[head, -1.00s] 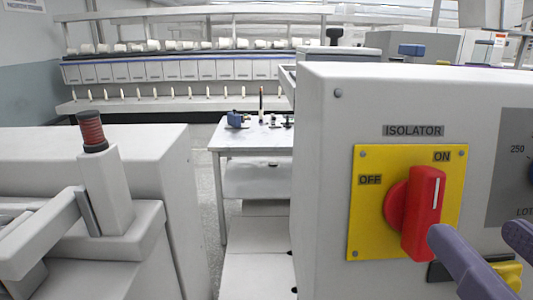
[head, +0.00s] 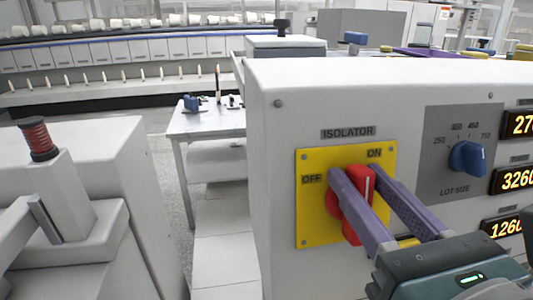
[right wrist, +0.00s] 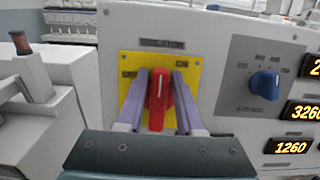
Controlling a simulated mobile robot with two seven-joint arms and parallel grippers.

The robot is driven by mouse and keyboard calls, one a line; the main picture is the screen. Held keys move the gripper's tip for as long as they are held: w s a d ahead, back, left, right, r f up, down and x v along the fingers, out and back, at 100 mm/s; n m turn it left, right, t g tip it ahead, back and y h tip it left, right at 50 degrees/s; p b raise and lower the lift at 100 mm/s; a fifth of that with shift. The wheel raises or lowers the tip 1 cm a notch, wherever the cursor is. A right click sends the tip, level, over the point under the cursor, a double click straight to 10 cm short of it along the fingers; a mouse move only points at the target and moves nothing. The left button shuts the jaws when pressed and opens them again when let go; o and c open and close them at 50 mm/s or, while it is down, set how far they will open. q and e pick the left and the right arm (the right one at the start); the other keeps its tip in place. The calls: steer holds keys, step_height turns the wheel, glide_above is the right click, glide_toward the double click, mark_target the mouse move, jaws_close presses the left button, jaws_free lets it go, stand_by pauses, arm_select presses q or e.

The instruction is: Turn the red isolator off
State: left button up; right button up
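The red isolator knob (head: 353,205) sits on a yellow plate (head: 312,228) on the front of a pale grey cabinet. It also shows in the right wrist view (right wrist: 157,100). Its handle stands near upright, with the white line at the top on the ON side; OFF is printed at the upper left. My right gripper (head: 362,172) has its two purple fingers on either side of the handle. In the right wrist view the fingers (right wrist: 160,76) look apart, with a small gap to the handle on each side. My left gripper is out of view.
A blue lot-size dial (head: 467,158) and lit orange number displays (head: 518,180) are right of the isolator on the same cabinet. A red bobbin (head: 36,138) stands on a grey machine at the left. A white table (head: 205,122) stands behind, beyond a floor gap.

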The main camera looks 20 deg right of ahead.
mark_target(318, 199)
jaws_close()
steer(key=shift+r+n, duration=0.1)
steer(key=shift+n, duration=0.3)
steer(key=shift+a+n+y+p, duration=0.25)
steer(key=shift+n+y+p, duration=0.45)
steer(key=shift+n, duration=0.5)
steer(key=n+y+p, duration=0.1)
steer(key=n+p, duration=0.1)
steer(key=n, duration=0.2)
steer(key=a+n+y+p, duration=0.1)
steer(key=n+p, duration=0.2)
steer(key=n, duration=0.1)
steer(key=f+n+g+p, duration=0.1)
steer(key=n+p, duration=0.1)
steer(key=n, duration=0.2)
steer(key=shift+w+a+y, duration=0.1)
steer(key=shift+a+y, duration=0.25)
steer(key=shift+y, duration=0.05)
steer(key=n+p, duration=0.2)
steer(key=n, duration=0.1)
steer(key=shift+f+g+p, duration=0.35)
steer(key=shift+f+g, duration=0.05)
steer(key=shift+a+f+n+p, duration=0.15)
steer(key=shift+n+p, duration=0.15)
steer(key=shift+n, duration=0.25)
steer(key=shift+d+f+n+p, duration=0.15)
steer(key=shift+n+p, duration=0.1)
steer(key=shift+n, duration=0.3)
steer(key=shift+a, duration=0.1)
